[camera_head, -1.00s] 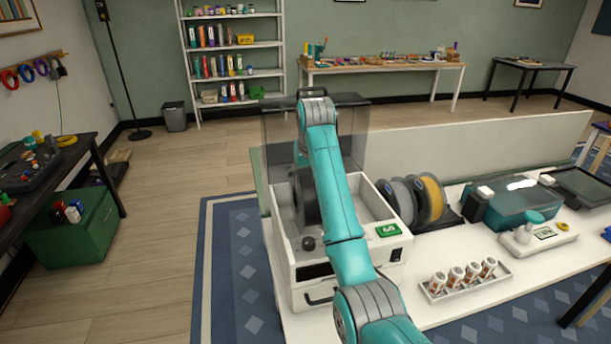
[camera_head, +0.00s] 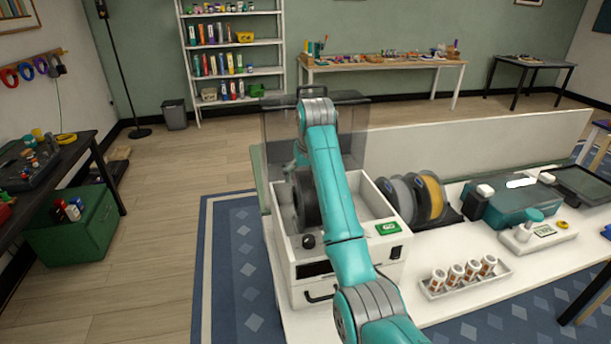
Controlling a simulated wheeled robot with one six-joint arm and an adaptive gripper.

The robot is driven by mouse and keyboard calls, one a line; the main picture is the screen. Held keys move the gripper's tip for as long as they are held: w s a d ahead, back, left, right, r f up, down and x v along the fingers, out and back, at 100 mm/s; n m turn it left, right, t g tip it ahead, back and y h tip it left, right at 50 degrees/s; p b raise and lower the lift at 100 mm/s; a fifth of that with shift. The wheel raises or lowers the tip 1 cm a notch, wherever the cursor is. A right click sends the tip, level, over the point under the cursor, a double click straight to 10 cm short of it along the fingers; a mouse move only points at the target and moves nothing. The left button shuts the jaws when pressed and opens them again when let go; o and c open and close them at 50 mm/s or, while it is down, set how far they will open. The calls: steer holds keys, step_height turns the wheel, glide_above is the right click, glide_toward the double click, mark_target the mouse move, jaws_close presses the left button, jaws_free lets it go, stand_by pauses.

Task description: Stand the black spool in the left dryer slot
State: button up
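The white dryer box (camera_head: 312,268) stands on the white bench with its clear smoky lid (camera_head: 279,135) raised at the back. The black spool (camera_head: 305,203) stands upright on edge inside the left part of the dryer. My teal arm crosses in front and hides the spool's right side and the middle of the dryer. A small part of my gripper (camera_head: 297,163) shows left of the arm, just above and behind the spool. Its fingertips are mostly hidden, so I cannot see whether it is open or touches the spool.
A grey spool (camera_head: 397,196) and a yellow spool (camera_head: 433,196) stand right of the dryer. A tray of small bottles (camera_head: 465,279), a teal box (camera_head: 521,206) and a scale-like device (camera_head: 538,234) sit farther right. A low pale partition (camera_head: 480,142) runs behind the bench.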

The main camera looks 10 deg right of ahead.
steer(key=shift+f, duration=0.1)
steer(key=shift+v, duration=3.75)
